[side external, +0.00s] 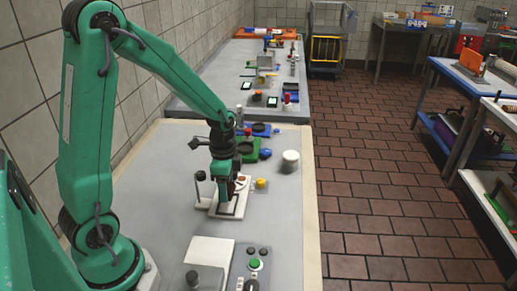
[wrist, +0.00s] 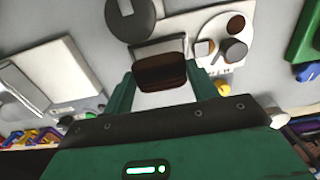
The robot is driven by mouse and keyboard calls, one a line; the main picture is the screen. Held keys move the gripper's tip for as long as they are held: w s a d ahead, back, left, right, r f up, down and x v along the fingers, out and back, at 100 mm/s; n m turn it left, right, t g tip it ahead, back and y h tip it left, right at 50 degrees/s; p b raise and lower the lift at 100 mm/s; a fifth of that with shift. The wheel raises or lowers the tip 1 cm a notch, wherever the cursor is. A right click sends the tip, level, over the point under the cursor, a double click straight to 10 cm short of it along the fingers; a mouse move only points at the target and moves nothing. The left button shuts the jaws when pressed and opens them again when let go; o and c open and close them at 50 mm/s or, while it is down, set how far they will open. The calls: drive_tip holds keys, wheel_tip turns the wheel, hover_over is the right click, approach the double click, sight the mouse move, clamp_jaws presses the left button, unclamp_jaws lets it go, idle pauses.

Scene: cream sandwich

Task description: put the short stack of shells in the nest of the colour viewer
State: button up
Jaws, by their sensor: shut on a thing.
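My gripper (side external: 227,187) points down over the white colour viewer (side external: 203,204) in the side view. In the wrist view its two green fingers (wrist: 162,84) are closed on the short stack of shells (wrist: 162,70), a dark brown piece. The colour viewer (wrist: 207,27) shows in the wrist view to the upper right of the stack, with a dark knob and a dark red disc on it. The nest is not clearly visible. I cannot tell whether the stack touches the viewer.
A control box with a green button (side external: 255,264) and a pale flat panel (side external: 208,250) lie on the near bench. A white cylinder (side external: 290,161) and a green tray (side external: 249,149) stand beyond the viewer. The bench's right side is mostly clear.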

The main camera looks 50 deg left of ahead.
drive_tip(key=shift+f, duration=1.6)
drive_tip(key=shift+f, duration=0.1)
drive_tip(key=o, duration=1)
drive_tip(key=shift+c, duration=0.2)
wheel_tip(320, 180, up, 12)
drive_tip(key=shift+r, duration=0.15)
drive_tip(key=shift+d, duration=0.1)
